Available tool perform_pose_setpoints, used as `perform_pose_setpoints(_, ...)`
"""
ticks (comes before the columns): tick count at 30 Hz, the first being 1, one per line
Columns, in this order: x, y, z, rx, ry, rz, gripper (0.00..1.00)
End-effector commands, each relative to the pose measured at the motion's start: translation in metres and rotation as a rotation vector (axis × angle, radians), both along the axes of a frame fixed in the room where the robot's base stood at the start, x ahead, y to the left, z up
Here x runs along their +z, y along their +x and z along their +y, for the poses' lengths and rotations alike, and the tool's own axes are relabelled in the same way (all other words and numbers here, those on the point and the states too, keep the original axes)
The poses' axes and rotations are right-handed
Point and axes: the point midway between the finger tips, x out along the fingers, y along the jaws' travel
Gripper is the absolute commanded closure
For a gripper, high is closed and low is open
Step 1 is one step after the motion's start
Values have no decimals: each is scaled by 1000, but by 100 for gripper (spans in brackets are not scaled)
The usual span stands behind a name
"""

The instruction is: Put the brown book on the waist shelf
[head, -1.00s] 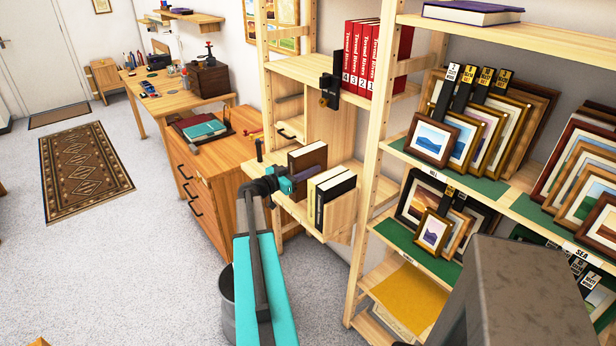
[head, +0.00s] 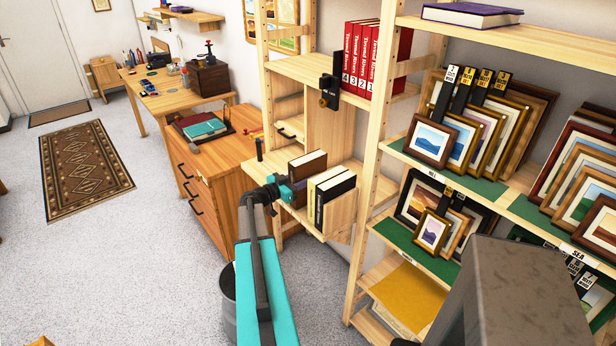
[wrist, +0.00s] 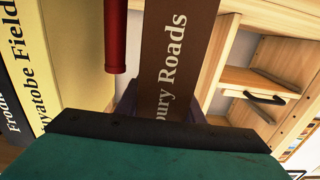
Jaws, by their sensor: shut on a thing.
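The brown book (head: 307,162) is in my gripper (head: 287,190), upright or nearly so, at the waist shelf (head: 303,226). It is just left of a cream book (head: 325,181) and a black book (head: 338,193) standing there. In the wrist view the brown book's spine (wrist: 178,60), lettered "...bury Roads", rises from my gripper (wrist: 165,107). The fingers are mostly hidden; a dark purple part shows behind the spine. The cream book (wrist: 75,60) is to its left, with a gap between. I cannot tell whether the brown book's lower edge touches the board.
Red volumes (head: 362,60) and a black bookend (head: 331,85) stand on the shelf above. A wooden drawer cabinet (head: 215,175) is to the left. Framed prints (head: 450,135) fill the right-hand rack. A dark red rod (wrist: 115,35) hangs near the book in the wrist view.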

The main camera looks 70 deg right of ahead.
Motion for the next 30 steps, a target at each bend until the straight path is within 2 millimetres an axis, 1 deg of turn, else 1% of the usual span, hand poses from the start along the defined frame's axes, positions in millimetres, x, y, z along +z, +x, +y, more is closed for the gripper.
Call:
perform_pose_setpoints(7,-1,0,0,0,-3,2,100)
perform_pose_setpoints(8,-2,0,0,0,0,0,61)
perform_pose_setpoints(10,-2,0,0,0,0,0,49)
perform_pose_setpoints(11,-2,0,0,0,0,0,47)
perform_pose_setpoints(27,2,0,0,0,0,0,47)
perform_pose_setpoints(30,-1,6,10,2,0,0,47)
